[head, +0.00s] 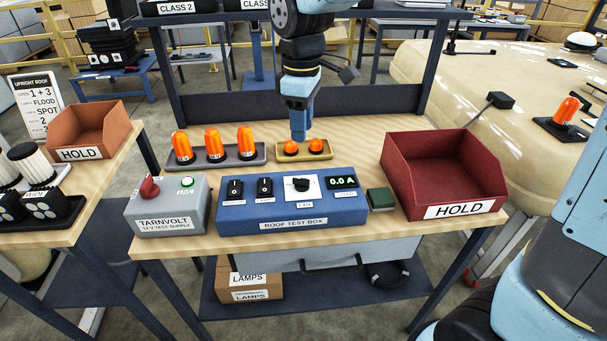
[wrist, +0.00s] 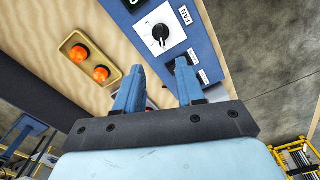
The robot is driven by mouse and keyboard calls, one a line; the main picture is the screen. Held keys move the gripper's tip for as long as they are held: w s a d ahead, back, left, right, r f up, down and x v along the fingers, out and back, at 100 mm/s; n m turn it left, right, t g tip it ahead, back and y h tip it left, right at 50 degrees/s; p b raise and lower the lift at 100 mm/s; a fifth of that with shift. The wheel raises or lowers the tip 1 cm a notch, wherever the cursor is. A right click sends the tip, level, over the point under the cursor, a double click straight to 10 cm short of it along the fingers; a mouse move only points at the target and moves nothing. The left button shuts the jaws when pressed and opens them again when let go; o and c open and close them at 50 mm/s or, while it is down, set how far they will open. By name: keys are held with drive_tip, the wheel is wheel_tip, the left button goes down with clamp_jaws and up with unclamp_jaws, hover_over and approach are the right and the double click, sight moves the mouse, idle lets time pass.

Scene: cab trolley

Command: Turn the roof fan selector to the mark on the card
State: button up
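The roof fan selector is a black knob (head: 301,184) on a white dial plate (head: 313,194), on top of the blue ROOF TEST BOX (head: 235,216). The wrist view shows the knob (wrist: 160,33), its white plate (wrist: 149,47) with small marks around it, and the FAN label (wrist: 185,15) beside it. Which mark the knob points at is too small to tell. My gripper (head: 299,138) hangs pointing down behind the box, over the yellow tray. In the wrist view its two blue fingers (wrist: 160,70) are apart with nothing between them, clear of the knob.
The yellow tray (head: 279,157) holds two orange lamps. A grey tray (head: 205,164) holds three orange beacons. The grey TARNVOLT supply (head: 170,222) stands left, the red HOLD bin (head: 450,190) right. A printed card (head: 36,100) stands far left, its text partly legible. A small green block (head: 381,198) sits beside the box.

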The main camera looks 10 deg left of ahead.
sight(302, 179)
wheel_tip(302, 179, down, 14)
drive_tip(key=shift+r, duration=0.15)
idle(0.4)
clamp_jaws()
idle(0.4)
